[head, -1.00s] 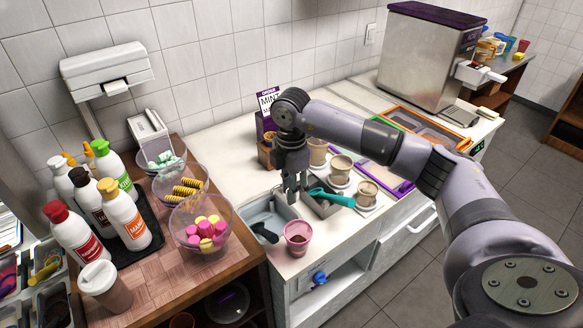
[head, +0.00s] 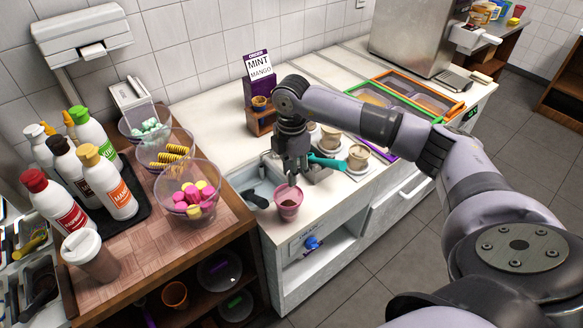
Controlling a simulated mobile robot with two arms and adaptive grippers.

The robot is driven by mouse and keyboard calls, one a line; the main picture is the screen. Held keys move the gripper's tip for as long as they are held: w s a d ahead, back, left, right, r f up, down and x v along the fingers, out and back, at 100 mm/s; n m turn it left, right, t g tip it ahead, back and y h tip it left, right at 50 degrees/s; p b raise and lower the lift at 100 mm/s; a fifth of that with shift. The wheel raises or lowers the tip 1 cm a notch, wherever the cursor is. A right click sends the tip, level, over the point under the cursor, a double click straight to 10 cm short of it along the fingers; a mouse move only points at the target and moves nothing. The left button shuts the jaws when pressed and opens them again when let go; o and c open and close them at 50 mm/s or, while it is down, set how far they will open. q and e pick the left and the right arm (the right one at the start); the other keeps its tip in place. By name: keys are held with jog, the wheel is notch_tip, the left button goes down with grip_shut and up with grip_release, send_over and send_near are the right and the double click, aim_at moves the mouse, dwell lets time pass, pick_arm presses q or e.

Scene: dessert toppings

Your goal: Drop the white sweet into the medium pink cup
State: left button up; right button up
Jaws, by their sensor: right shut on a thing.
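The medium pink cup (head: 289,207) stands upright at the front edge of the white counter, with something dark inside it. My right gripper (head: 292,180) points down just above and behind the cup's rim. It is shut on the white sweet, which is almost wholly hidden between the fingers. Pale mint and white sweets lie in the rear clear bowl (head: 133,134) on the wooden cart. My left gripper is out of view.
A clear bowl (head: 162,193) of pink and yellow sweets and a bowl (head: 147,159) of yellow striped pieces stand left. A sink (head: 246,184) is left of the cup; a teal scoop (head: 328,162) and tan cups (head: 358,157) are right.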

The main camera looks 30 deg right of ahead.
jog(key=o, duration=1)
jog(key=shift+r, duration=0.1)
notch_tip(320, 180, up, 12)
dwell(0.5)
